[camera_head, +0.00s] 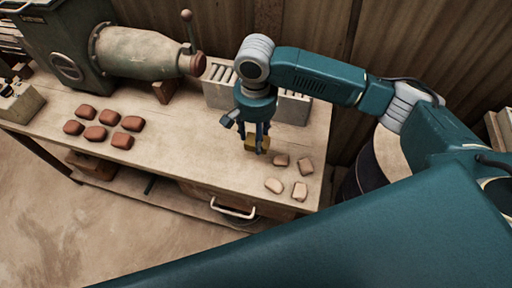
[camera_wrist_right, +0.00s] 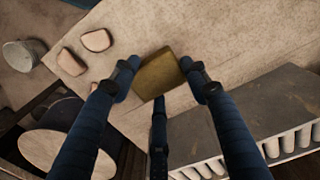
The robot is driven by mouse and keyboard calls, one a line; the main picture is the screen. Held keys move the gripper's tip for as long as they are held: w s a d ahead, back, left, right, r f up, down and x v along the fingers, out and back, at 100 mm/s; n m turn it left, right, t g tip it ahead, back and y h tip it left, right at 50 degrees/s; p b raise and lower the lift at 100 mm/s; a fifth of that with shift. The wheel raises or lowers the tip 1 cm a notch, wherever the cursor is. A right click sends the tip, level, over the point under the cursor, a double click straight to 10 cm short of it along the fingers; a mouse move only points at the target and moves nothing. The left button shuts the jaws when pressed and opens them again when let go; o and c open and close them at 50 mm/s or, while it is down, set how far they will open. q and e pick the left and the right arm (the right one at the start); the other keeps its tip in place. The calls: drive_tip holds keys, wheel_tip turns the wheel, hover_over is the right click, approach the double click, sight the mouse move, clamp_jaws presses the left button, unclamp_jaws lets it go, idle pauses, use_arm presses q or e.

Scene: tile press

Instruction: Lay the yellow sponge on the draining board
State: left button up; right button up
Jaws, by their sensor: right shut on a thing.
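The yellow sponge (camera_head: 250,143) is at my right gripper, near the right end of the workbench. The right wrist view shows the sponge (camera_wrist_right: 158,76) between the fingertips. My right gripper (camera_head: 258,146) points down and is shut on it. I cannot tell whether the sponge touches the bench top. A grey slab with a row of slots (camera_head: 292,108) stands along the back of the bench, behind the gripper; it also shows in the right wrist view (camera_wrist_right: 245,112). I cannot tell whether it is the draining board. My left gripper is not in view.
Several pale pieces (camera_head: 281,160) lie right beside the gripper. Several red-brown pieces (camera_head: 95,132) lie on the left of the bench (camera_head: 185,140). A green machine (camera_head: 140,52) stands at the back left. A round-topped drum (camera_head: 390,150) is at the right. The bench middle is clear.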

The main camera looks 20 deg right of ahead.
drive_tip(key=shift+f, duration=3.2)
drive_tip(key=shift+s+f, duration=0.1)
drive_tip(key=o, duration=0.9)
